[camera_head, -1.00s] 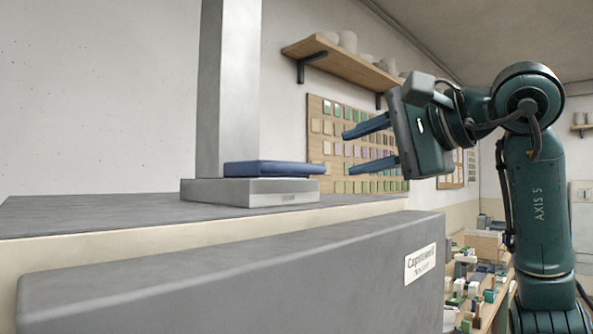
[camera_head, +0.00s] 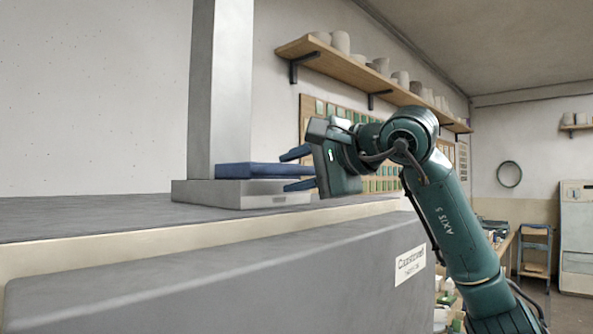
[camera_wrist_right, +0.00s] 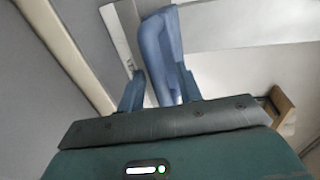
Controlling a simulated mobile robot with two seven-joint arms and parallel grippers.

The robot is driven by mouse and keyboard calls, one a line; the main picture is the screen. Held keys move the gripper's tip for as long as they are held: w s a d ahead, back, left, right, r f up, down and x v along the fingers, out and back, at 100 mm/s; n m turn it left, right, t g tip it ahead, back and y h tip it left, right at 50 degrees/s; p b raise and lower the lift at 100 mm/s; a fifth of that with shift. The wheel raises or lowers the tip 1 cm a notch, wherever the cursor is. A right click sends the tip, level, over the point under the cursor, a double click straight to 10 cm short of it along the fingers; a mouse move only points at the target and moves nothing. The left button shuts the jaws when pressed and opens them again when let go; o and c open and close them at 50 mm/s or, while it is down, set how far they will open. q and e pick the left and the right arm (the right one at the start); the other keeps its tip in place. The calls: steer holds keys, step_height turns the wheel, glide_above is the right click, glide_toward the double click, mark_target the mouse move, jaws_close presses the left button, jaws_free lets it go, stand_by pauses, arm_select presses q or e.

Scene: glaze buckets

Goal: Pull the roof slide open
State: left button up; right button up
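The roof slide, a flat blue slab (camera_head: 250,170), lies on a pale grey block (camera_head: 240,195) at the foot of a tall grey square column (camera_head: 222,95). Its right end sticks out past the column. My right gripper (camera_head: 284,170) is open, one blue finger above the slide's right end and one below it. In the right wrist view the slide (camera_wrist_right: 158,45) reaches in between the fingers of my right gripper (camera_wrist_right: 160,92); contact cannot be told. My left gripper is not in view.
The block stands on a grey-topped kiln roof (camera_head: 90,215). A grey panel with a label (camera_head: 409,264) runs along its front. A wooden shelf of pots (camera_head: 370,84) and a board of glaze tiles (camera_head: 385,184) hang on the wall behind.

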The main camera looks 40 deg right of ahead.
jaws_close()
stand_by(0.3)
steer(key=v, duration=0.3)
steer(key=f+v, duration=0.1)
steer(key=v, duration=0.1)
steer(key=shift+s, duration=0.5)
jaws_free()
steer(key=shift+w, duration=0.1)
